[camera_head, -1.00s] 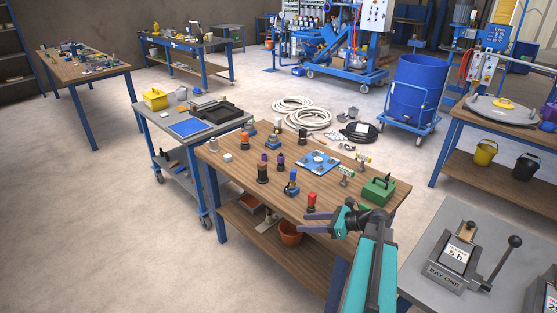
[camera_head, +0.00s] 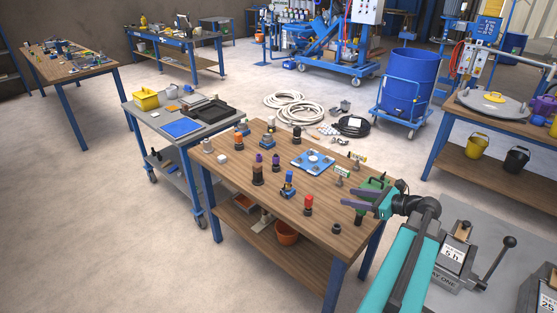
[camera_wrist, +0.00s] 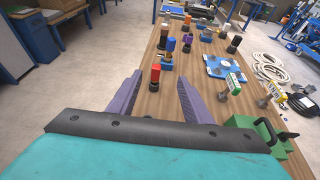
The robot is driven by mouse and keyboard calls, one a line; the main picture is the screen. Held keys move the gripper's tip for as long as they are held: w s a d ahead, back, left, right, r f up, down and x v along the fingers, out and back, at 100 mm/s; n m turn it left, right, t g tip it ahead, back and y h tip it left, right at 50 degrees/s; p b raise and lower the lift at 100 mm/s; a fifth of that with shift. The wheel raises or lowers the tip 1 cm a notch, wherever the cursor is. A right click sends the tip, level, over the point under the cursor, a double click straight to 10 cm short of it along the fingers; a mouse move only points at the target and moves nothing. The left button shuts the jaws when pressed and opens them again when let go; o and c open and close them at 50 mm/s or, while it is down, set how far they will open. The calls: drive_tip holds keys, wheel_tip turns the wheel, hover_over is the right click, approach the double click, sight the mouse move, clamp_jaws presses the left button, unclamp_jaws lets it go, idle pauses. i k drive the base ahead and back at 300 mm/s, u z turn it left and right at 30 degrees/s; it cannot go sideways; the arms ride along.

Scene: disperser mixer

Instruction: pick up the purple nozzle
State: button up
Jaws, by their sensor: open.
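My gripper (camera_head: 350,200) is open and empty near the bench's right end, well apart from both. In the wrist view its fingers (camera_wrist: 160,77) point along the bench.
A red-topped piece (camera_head: 308,202) and a blue piece (camera_head: 289,181) stand between my gripper and the purple pieces. A blue plate (camera_head: 313,162) lies behind them. A green box (camera_head: 373,187) is close to my gripper. A small dark piece (camera_head: 336,229) sits near the front edge.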

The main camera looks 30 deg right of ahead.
sight(276, 159)
drive_tip(key=i, duration=1.4)
drive_tip(key=u, duration=0.05)
